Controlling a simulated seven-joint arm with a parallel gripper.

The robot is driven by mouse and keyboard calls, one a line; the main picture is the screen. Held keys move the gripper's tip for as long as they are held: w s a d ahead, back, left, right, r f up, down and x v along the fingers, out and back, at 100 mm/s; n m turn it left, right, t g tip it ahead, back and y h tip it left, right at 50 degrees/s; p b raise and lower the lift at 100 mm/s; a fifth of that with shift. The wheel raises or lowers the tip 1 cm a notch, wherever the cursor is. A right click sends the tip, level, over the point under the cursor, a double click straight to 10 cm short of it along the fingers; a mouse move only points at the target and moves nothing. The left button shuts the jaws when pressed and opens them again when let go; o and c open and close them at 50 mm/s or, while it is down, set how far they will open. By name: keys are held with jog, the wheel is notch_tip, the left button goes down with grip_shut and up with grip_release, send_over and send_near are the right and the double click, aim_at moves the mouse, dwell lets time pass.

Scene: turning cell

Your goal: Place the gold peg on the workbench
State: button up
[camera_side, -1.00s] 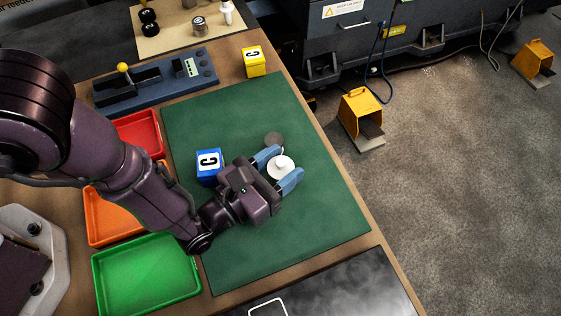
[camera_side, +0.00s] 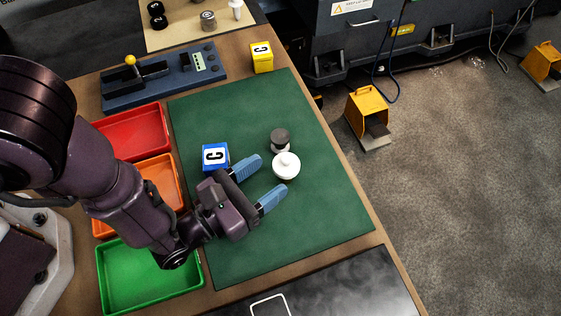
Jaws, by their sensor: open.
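I see no gold peg in the side view. A white round knobbed piece (camera_side: 286,167) stands on the green mat (camera_side: 310,220) on the workbench (camera_side: 86,97). My gripper (camera_side: 269,175) is open and empty over the mat, its two blue fingers spread, with its tips just to the left of the white piece and apart from it. A dark grey round-topped piece (camera_side: 280,136) with a pale lower part stands right behind the white one.
A yellow C cube (camera_side: 262,57) stands beyond the mat. Red (camera_side: 134,131), orange (camera_side: 163,177) and green (camera_side: 150,278) trays line the left. A control box (camera_side: 165,83) stands behind them. The mat's right side is clear.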

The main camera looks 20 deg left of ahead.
jog(key=shift+v, duration=1.3)
jog(key=w+a+r+n+y, duration=0.5)
jog(key=a+r+n+y, duration=0.2)
jog(key=a+r+y, duration=0.1)
jog(key=w+a+r+n+y, duration=0.6)
jog(key=a+r+y, duration=0.1)
jog(key=r, duration=0.1)
jog(key=s+a+r+n+g+y, duration=0.2)
jog(key=a+r+n+g+y, duration=0.35)
jog(key=a+n, duration=0.4)
jog(key=s+a+r+n+g+h, duration=0.4)
jog(key=s+a+r+n+g, duration=0.1)
jog(key=s+a+n+g, duration=0.5)
jog(key=s+r+n+t+h, duration=0.4)
jog(key=s+n+h, duration=0.3)
jog(key=n, duration=0.1)
jog(key=shift+s+d+h, duration=0.2)
jog(key=shift+d+h, duration=0.15)
jog(key=shift+d, duration=0.1)
jog(key=shift+o, duration=0.6)
jog(key=shift+s+d+r+n+t, duration=0.1)
jog(key=shift+d+r+n+t, duration=0.1)
jog(key=shift+n+t, duration=0.2)
jog(key=shift+o, duration=1.2)
jog(key=shift+d+r+h, duration=0.1)
jog(key=shift+r+h, duration=0.05)
jog(key=shift+h, duration=0.15)
